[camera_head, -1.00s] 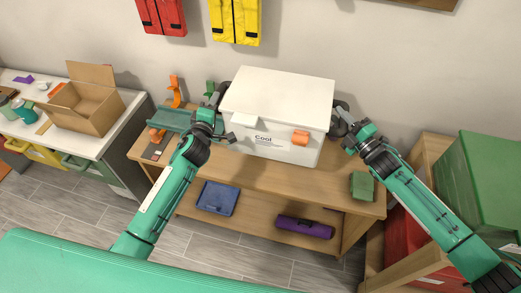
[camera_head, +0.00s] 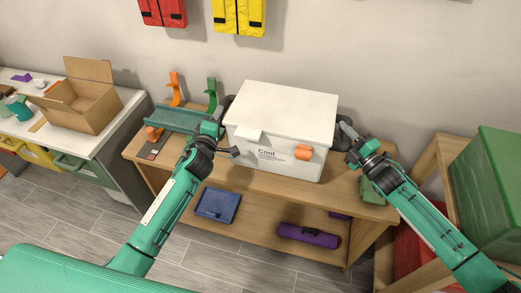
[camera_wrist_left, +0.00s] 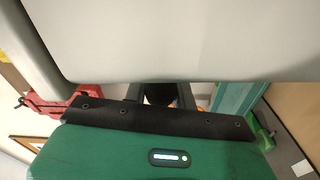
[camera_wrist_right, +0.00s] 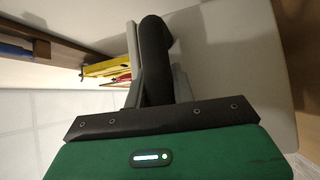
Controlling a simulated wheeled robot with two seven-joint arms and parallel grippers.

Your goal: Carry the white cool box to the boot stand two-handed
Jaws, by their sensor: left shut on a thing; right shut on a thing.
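The white cool box (camera_head: 280,112), with an orange latch and "Cool" lettering, is level over the low wooden bench (camera_head: 240,184). I cannot tell whether its base touches the top, or whether this bench is the boot stand. My left gripper (camera_head: 222,112) is shut on the box's left side handle, mostly hidden in the head view. My right gripper (camera_head: 346,132) is shut on the dark right side handle. The right wrist view shows the dark handle (camera_wrist_right: 156,62) between the fingers. The box's pale wall (camera_wrist_left: 190,40) fills the top of the left wrist view.
An orange upright (camera_head: 174,90) and a green upright (camera_head: 211,94) stand behind a green tray (camera_head: 178,119), left of the box. A small green block (camera_head: 372,192) sits at the bench's right end. A green crate (camera_head: 490,180) stands far right. A cardboard box (camera_head: 85,105) is far left.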

